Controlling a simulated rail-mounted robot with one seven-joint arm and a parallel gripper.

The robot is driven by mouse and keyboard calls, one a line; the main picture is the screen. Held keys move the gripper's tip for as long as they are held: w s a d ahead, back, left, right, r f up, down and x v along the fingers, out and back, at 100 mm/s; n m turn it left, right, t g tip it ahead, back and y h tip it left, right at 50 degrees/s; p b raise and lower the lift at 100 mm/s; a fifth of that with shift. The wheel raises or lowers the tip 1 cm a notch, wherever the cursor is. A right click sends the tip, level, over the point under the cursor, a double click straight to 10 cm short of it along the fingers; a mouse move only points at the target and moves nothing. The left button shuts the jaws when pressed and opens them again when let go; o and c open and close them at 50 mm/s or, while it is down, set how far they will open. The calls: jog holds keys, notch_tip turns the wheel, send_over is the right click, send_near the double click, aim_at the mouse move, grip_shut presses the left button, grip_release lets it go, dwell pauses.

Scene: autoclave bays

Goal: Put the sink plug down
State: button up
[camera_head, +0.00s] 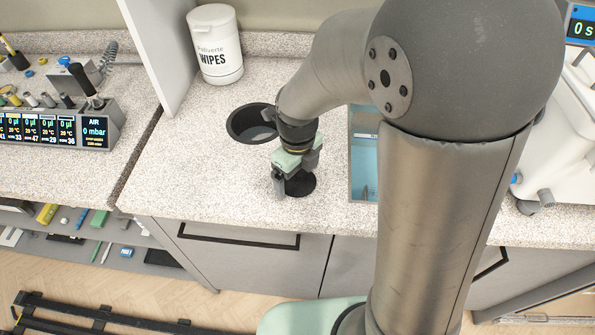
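A round black sink plug (302,187) is at or just above the speckled worktop, in front of and to the right of the round sink opening (237,125). My gripper (289,183) points down right over the plug, with one grey finger at the plug's left side. The other finger is mostly hidden by the gripper's body. I cannot tell whether the fingers are closed on the plug or whether it touches the worktop. My wrist covers the right part of the sink opening.
A white wipes tub (216,45) stands behind the sink. A blue-lined recess (363,155) is to the right of the gripper. A white partition (160,50) and a control unit (90,125) are at left. The worktop (195,175) left of the plug is clear.

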aim_at(298, 173)
jog(key=shift+r, duration=0.1)
notch_tip(298, 173, up, 12)
jog(key=s+d+f+n, duration=0.2)
jog(key=s+d+n, duration=0.3)
jog(key=n, duration=0.8)
jog(key=s+d+f+n, duration=0.2)
jog(key=s+d+n, duration=0.4)
jog(key=n, duration=0.8)
jog(key=s, duration=0.2)
jog(key=shift+s+f+t, duration=0.15)
jog(key=shift+s+t, duration=0.15)
jog(key=shift+s, duration=0.05)
jog(key=shift+d, duration=0.1)
